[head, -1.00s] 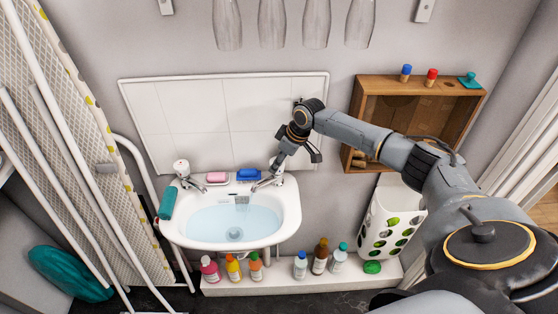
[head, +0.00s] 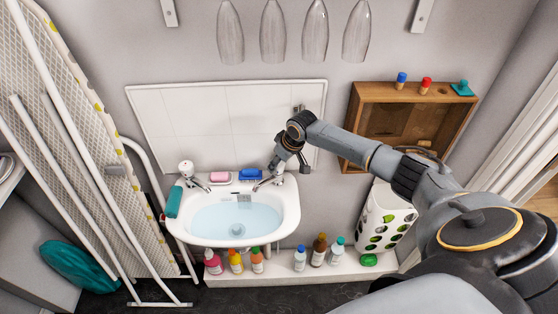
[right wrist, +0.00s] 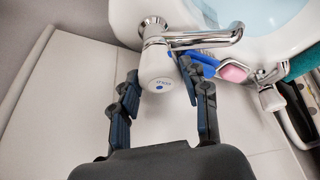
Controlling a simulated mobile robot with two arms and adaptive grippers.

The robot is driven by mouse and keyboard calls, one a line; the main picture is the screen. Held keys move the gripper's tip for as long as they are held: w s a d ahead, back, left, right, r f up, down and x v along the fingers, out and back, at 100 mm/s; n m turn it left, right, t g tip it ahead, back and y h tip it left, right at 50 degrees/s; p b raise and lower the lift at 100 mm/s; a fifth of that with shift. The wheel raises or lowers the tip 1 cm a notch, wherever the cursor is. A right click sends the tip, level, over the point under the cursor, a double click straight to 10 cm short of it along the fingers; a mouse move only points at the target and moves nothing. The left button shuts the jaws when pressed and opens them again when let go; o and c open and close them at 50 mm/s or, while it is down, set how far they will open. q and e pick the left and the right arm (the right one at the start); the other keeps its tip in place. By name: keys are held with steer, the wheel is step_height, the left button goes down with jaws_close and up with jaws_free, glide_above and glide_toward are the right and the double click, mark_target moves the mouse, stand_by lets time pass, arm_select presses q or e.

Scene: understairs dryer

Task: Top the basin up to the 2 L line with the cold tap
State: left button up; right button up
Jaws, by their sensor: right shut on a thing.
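The white basin (head: 286,228) hangs on the wall with clear bluish water (head: 225,221) in it. I cannot make out a 2 L line. The cold tap (head: 268,184) is at the basin's back right. In the right wrist view its white knob (right wrist: 163,88) has a blue dot, and its chrome spout (right wrist: 205,39) reaches over the basin. No stream shows at the spout. My right gripper (head: 281,162) is shut on the knob, with one finger on each side in the right wrist view (right wrist: 160,76). My left gripper is not in view.
Another tap (head: 190,175) stands at the basin's back left. Pink soap (head: 220,176) and a blue brush (head: 249,174) lie between the taps. A teal cloth (head: 174,201) hangs on the left rim. Bottles (head: 300,259) stand below. An ironing board (head: 95,150) leans left.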

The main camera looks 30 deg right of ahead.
steer(key=o, duration=0.9)
steer(key=shift+c, duration=0.2)
steer(key=v, duration=1.2)
steer(key=shift+s+f, duration=0.1)
